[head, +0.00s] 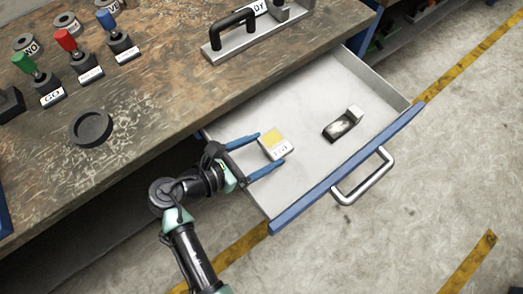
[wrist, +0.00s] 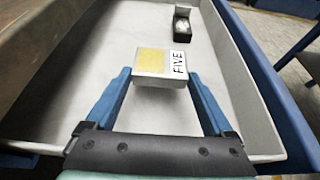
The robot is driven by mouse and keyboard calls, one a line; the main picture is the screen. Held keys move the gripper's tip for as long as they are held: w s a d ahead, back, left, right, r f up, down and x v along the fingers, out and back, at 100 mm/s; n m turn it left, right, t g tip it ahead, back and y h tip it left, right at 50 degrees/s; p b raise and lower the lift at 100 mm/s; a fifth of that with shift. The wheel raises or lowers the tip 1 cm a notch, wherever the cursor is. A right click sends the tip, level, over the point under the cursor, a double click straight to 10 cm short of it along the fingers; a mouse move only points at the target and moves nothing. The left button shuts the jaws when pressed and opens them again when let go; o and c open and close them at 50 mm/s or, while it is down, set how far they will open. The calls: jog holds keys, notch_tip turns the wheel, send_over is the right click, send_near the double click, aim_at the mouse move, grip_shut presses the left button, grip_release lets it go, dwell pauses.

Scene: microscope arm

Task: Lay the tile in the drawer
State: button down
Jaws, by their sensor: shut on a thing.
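The tile (head: 275,144) is a small white block with a yellow top patch. The drawer (head: 305,95) is pulled open, with a pale grey inside and a blue front. The tile is over the drawer's inside, towards its near-left part. I cannot tell whether it touches the drawer floor.
A black and silver object (head: 342,125) lies in the drawer, right of the tile. The drawer's front has a metal handle (head: 364,178). The worn workbench (head: 165,75) holds levers, a black round dish (head: 91,128) and a black-handled plate (head: 245,42). Drawer floor around the tile is clear.

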jog(key=shift+w+f, duration=0.1)
jog(key=shift+f, duration=0.6)
grip_release()
jog(key=shift+f, duration=0.1)
